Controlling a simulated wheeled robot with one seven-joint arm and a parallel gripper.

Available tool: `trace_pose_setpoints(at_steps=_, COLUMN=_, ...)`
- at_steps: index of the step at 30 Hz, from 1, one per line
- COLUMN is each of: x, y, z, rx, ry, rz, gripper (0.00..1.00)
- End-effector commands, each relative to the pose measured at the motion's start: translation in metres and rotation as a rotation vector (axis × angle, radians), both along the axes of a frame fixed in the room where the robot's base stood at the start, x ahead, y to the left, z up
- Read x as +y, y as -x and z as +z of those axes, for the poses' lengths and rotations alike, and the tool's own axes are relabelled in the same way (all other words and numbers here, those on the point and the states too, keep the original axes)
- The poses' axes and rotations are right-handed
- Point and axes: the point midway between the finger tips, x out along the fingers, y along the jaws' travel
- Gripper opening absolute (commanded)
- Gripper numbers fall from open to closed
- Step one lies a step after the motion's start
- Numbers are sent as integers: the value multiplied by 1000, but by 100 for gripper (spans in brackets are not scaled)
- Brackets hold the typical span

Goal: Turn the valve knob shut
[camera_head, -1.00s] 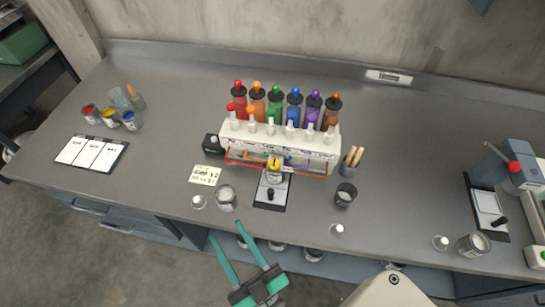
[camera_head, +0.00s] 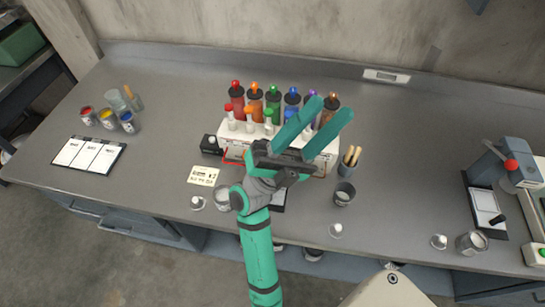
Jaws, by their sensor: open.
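The paint dispenser (camera_head: 235,141) stands near the middle of the bench, a white box with a row of coloured bottles behind it. The task does not name a colour, so I cannot tell which knob is meant. My gripper (camera_head: 329,108) is open and empty, its teal fingers apart over the dispenser's right half. It hides the right-hand knobs, the spouts and most of the stand in front. I cannot tell any contact.
A dark cup (camera_head: 344,194) and a pot of wooden sticks (camera_head: 349,161) are at right. Paint jars (camera_head: 108,118) stand far left, a press (camera_head: 518,165) far right. The bench between is mostly clear.

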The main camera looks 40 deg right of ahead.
Motion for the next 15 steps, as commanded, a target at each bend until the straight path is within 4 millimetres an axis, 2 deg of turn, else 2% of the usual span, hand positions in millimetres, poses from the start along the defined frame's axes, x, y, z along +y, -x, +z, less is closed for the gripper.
trace_pose_setpoints(at_steps=3, x=-24, y=21, z=8, rx=-170, ry=-84, rz=-60, gripper=42)
trace_pose_setpoints(at_steps=7, x=-47, y=42, z=5, rx=-341, ry=-190, rz=-117, gripper=42)
trace_pose_setpoints(at_steps=11, x=-68, y=59, z=-7, rx=-509, ry=-310, rz=-171, gripper=42)
trace_pose_setpoints(at_steps=15, x=-85, y=71, z=-28, rx=-684, ry=-458, rz=-218, gripper=42)
